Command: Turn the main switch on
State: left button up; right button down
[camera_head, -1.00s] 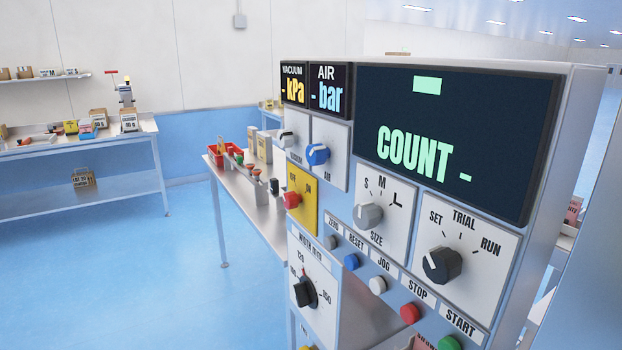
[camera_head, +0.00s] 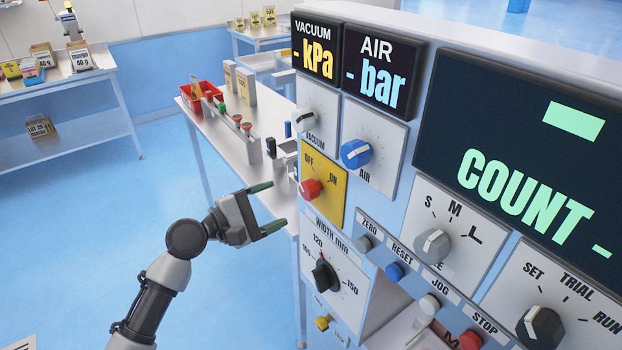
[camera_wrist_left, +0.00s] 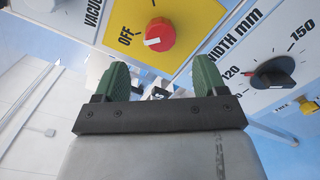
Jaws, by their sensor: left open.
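The main switch is a red knob (camera_head: 311,189) on a yellow plate (camera_head: 334,201) marked OFF and ON. It sits on the left part of the control panel. In the left wrist view the red knob (camera_wrist_left: 159,34) shows ahead of the fingers, with its white mark toward OFF. My left gripper (camera_head: 270,208) is open and empty, just left of the yellow plate and apart from the knob. Its green-tipped fingers (camera_wrist_left: 155,80) show in the left wrist view, below the knob in the picture. My right gripper is not in view.
A blue AIR knob (camera_head: 356,153) and a white VACUUM knob (camera_head: 303,121) are above the switch. A black width knob (camera_head: 325,276) is below it. Blue floor is open at the left.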

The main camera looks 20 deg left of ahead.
aim_at(303, 191)
pick_arm(q)
jog(key=p+x, duration=0.2)
jog(key=x, duration=0.5)
jog(key=shift+w+d+r, duration=0.1)
jog(key=shift+w+d, duration=0.1)
jog(key=shift+w, duration=0.1)
jog(key=shift+w+d, duration=0.4)
jog(key=shift+d, duration=0.15)
jog(key=shift+c, duration=0.5)
jog(key=c, duration=0.8)
jog(key=shift+f, duration=0.2)
jog(key=shift+c, duration=0.2)
jog(key=shift+m+b, duration=0.7)
jog(key=shift+m, duration=0.4)
jog(key=shift+m+b, duration=0.95)
jog(key=shift+m, duration=0.25)
jog(key=m+b, duration=0.3)
jog(key=m, duration=0.1)
jog(key=m+b, duration=0.2)
jog(key=m, duration=0.2)
jog(key=shift+m+y, duration=0.3)
jog(key=shift+m, duration=0.1)
jog(key=m+b, duration=0.2)
jog(key=m, duration=0.2)
